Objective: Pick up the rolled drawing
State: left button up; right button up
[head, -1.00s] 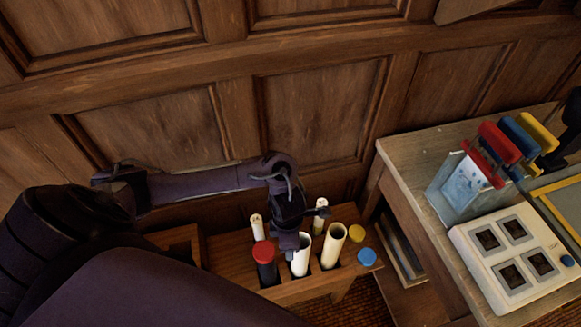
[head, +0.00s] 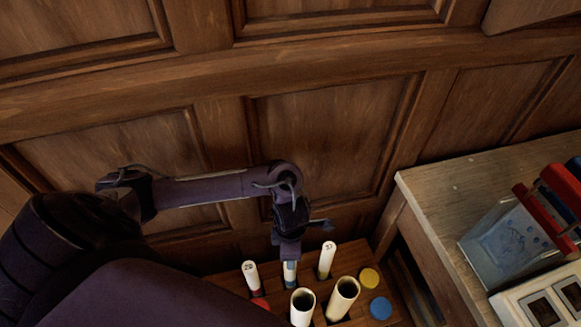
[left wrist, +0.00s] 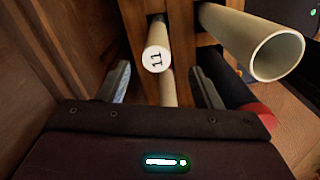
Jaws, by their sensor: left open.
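A slim white rolled drawing (left wrist: 157,62), its end marked "11", shows in the left wrist view between the fingers of my left gripper (left wrist: 160,84). The fingers are apart, one on each side, and I see no contact. In the head view my left gripper (head: 289,264) points down over the back row of the wooden rack (head: 228,277). It partly hides what stands under it. Two slim white rolls stand upright beside it, one to the left (head: 250,275) and one to the right (head: 326,261). My right gripper is out of view.
Two wide open cream tubes, (head: 302,308) and (head: 343,299), stand in front of the gripper. A red cap (head: 260,303), a yellow cap (head: 369,278) and a blue cap (head: 380,308) are around them. A panelled wall is behind; a table (head: 450,193) stands at right.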

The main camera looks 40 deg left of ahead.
pick_arm(q)
jog(key=shift+w+a+f, duration=0.1)
jog(key=shift+w+f, duration=0.05)
jog(key=shift+f, duration=0.35)
jog(key=shift+w+a+f, duration=0.1)
jog(key=shift+f, duration=0.4)
notch_tip(320, 180, down, 7)
jog(key=shift+s+r, duration=0.15)
grip_shut()
